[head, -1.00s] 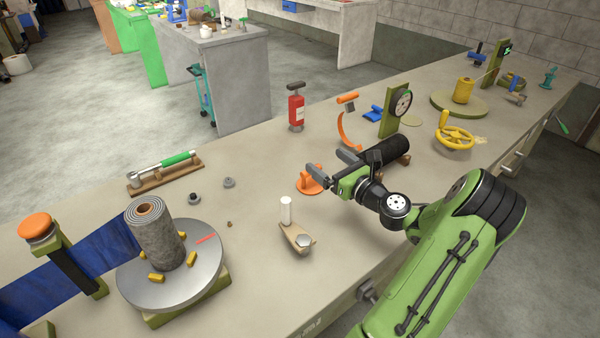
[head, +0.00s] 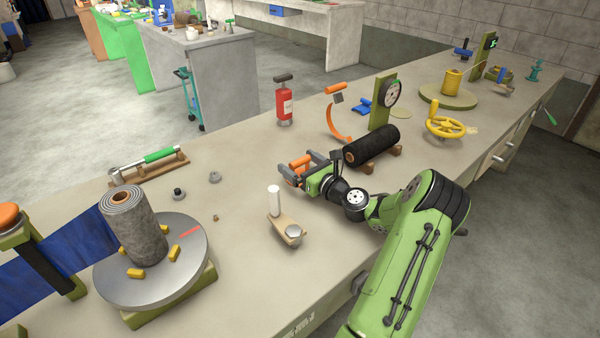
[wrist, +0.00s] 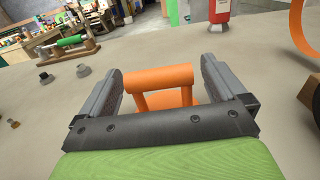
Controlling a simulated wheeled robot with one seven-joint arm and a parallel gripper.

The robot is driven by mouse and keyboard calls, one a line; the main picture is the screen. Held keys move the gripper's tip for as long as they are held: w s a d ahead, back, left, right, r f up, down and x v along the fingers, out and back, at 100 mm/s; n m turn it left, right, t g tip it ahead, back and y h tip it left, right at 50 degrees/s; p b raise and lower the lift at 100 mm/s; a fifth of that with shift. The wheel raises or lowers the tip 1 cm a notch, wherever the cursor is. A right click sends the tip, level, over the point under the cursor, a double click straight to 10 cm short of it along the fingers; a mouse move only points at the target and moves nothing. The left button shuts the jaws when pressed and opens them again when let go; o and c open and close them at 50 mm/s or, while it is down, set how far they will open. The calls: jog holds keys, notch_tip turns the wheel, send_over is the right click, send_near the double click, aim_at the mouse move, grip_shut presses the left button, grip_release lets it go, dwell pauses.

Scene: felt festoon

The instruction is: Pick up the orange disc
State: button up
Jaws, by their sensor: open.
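The orange disc (head: 298,164) lies on the bench left of the black roll and carries an upright orange handle. In the wrist view its handle (wrist: 162,77) stands between my two fingers, with a little of the flat disc (wrist: 166,97) showing below the bar. My gripper (head: 297,161) is open and low over the bench, its fingers on either side of the handle. In the wrist view a gap shows between each finger and the handle. My gripper's palm hides most of the disc.
A black roll (head: 371,146) on a wooden cradle sits close to the right of my gripper. A wooden holder with a white cylinder (head: 274,201) stands in front.

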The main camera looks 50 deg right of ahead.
jog(key=shift+c, duration=0.5)
jog(key=c, duration=1)
